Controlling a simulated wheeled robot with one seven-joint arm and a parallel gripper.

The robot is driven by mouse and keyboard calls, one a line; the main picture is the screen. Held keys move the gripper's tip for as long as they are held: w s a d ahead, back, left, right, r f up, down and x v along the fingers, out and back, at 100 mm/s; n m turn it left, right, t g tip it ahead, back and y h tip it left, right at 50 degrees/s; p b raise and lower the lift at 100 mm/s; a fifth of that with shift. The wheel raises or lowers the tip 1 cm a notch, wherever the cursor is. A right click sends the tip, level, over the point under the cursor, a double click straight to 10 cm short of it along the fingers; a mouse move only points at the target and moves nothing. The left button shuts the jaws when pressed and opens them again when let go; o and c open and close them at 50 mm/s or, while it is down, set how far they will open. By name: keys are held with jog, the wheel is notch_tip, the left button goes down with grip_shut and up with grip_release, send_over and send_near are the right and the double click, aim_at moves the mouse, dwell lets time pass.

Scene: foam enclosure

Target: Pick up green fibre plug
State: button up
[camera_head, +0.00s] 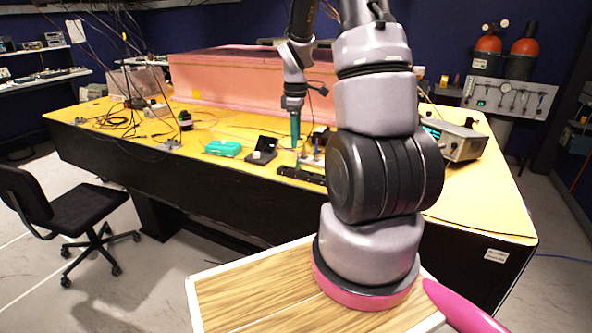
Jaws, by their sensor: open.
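My gripper (295,140) reaches down over the yellow table (460,195), with narrow teal fingers pointing at the table top. It is open; nothing can be made out between the fingers. Just below and right of it stands a small pale holder with blue upright parts (315,155), partly hidden by my arm. I cannot tell a green fibre plug for sure at this size; it may be among the small parts near my fingertips or hidden behind my arm.
A teal-green box (223,148) and an open black case (263,150) lie left of my gripper. A dark flat tray (302,175) lies at the table's front edge. A pink foam block (235,80) stands behind. An instrument (455,139) stands right. Cables (120,118) cover the left end.

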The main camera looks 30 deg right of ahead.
aim_at(298, 167)
notch_tip(298, 167, down, 4)
jog(key=shift+r, duration=0.2)
jog(key=shift+s+d+f, duration=0.1)
jog(key=shift+d+f, duration=0.05)
jog(key=shift+f, duration=1.25)
jog(key=shift+s+d+f, duration=0.1)
jog(key=shift+f, duration=1.25)
grip_shut()
